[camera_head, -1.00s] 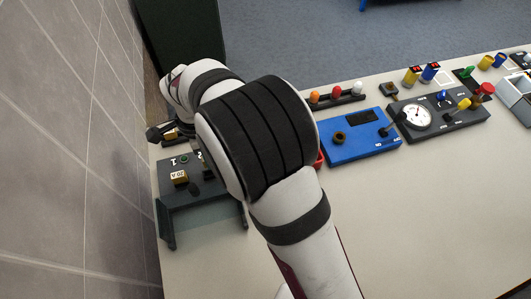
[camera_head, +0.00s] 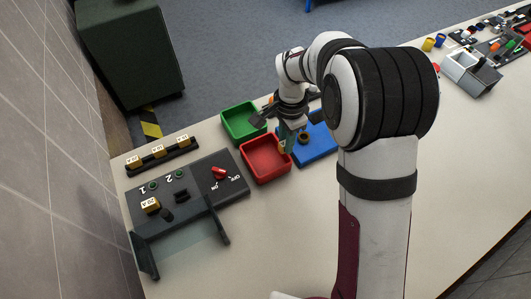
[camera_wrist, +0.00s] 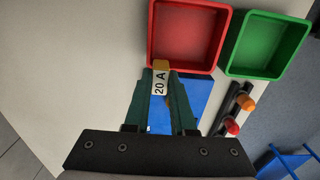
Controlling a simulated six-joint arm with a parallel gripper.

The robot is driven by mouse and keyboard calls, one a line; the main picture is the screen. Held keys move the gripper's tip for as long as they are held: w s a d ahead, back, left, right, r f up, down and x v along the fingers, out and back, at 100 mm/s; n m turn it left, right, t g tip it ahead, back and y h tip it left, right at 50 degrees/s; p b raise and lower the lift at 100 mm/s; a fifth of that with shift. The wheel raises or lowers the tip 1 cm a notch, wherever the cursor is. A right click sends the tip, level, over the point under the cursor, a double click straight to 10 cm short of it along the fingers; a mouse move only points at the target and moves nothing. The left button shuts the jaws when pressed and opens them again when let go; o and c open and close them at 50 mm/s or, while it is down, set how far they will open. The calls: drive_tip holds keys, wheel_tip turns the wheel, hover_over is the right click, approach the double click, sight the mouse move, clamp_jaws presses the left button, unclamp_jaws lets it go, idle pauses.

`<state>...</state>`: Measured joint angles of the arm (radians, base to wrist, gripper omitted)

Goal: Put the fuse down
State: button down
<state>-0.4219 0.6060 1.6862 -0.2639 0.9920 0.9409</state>
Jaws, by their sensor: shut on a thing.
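A yellowish fuse with a white "20 A" label (camera_wrist: 160,81) is between my fingers in the wrist view. My gripper (camera_wrist: 160,92) is shut on it. In the head view my gripper (camera_head: 288,141) is by the right edge of the red tray (camera_head: 264,168), and the held fuse (camera_head: 283,147) shows small at its tips. In the wrist view the fuse's end is close to the near rim of the red tray (camera_wrist: 187,35); I cannot tell its height. Another fuse (camera_head: 150,205) sits on the dark fuse panel (camera_head: 207,190).
A green tray (camera_head: 240,122) stands behind the red one. A blue board (camera_head: 318,146) lies under and right of my gripper. A rack (camera_head: 161,158) with fuses is at the back left. The panel's clear cover (camera_head: 185,243) stands open in front. The red tray looks empty.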

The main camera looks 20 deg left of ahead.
drive_tip(key=a+f, duration=0.2)
drive_tip(key=a, duration=0.1)
drive_tip(key=a+f, duration=0.1)
drive_tip(key=a, duration=0.1)
drive_tip(key=shift+f, duration=0.15)
wheel_tip(320, 180, down, 3)
drive_tip(key=shift+a+f, duration=0.1)
drive_tip(key=shift+a, duration=0.05)
drive_tip(key=shift+f, duration=0.3)
drive_tip(key=shift+f, duration=0.1)
drive_tip(key=c, duration=0.8)
unclamp_jaws()
drive_tip(key=shift+o, duration=0.2)
